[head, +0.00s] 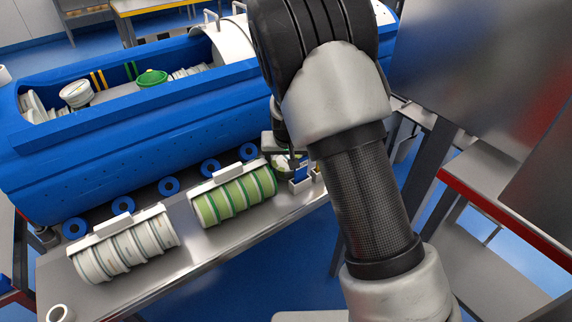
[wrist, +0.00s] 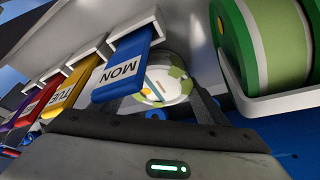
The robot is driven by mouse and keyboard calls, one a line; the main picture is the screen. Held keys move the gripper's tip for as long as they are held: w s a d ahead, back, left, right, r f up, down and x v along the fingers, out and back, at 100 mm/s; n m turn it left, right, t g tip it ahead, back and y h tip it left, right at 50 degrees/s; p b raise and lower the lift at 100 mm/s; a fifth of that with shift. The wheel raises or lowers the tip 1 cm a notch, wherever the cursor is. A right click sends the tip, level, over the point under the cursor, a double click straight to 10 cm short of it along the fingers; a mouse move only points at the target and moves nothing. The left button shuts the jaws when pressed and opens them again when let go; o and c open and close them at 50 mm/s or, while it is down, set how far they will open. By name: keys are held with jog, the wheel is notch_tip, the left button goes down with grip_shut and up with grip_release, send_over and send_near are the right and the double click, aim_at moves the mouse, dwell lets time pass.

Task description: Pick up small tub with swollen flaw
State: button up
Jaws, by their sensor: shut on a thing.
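A small green and white tub (wrist: 172,84) sits between the fingers of my gripper (wrist: 160,97) in the wrist view, beside a blue block marked MON. My gripper is shut on this tub. In the head view, my gripper (head: 281,144) reaches down at the right end of the metal bench, with the tub (head: 282,166) just below it, partly hidden by my arm. Its patterned round face shows in the wrist view, but I cannot tell whether it is swollen.
A carrier of green tubs (head: 236,196) and a carrier of white tubs (head: 125,246) lie on the bench (head: 190,266). The MON block (wrist: 122,70) and yellow TUE block (wrist: 75,84) stand close to my gripper. A large blue tank (head: 120,150) is behind.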

jog(key=shift+f, duration=0.2)
jog(key=o, duration=1.2)
